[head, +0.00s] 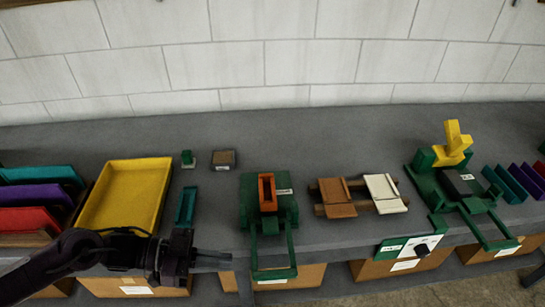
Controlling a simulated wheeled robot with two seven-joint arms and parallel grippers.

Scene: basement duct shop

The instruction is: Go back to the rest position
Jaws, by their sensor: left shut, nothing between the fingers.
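My left gripper (212,257) comes in from the lower left, at the front edge of the grey bench (330,135). Its fingers point right, are shut and hold nothing. It is in front of the teal bar (185,206) and left of the green fixture (248,195) with an orange block. It appears apart from both. A small dark part at the lower right edge cannot be made out, and I cannot identify my right gripper in view.
A yellow tray (125,178) lies left, beside teal, purple and red bins (33,195). Brown and cream hinged plates (338,197) and a green fixture with a yellow clamp (455,146) stand right. Cardboard boxes (406,264) sit below. The bench's back strip is mostly clear.

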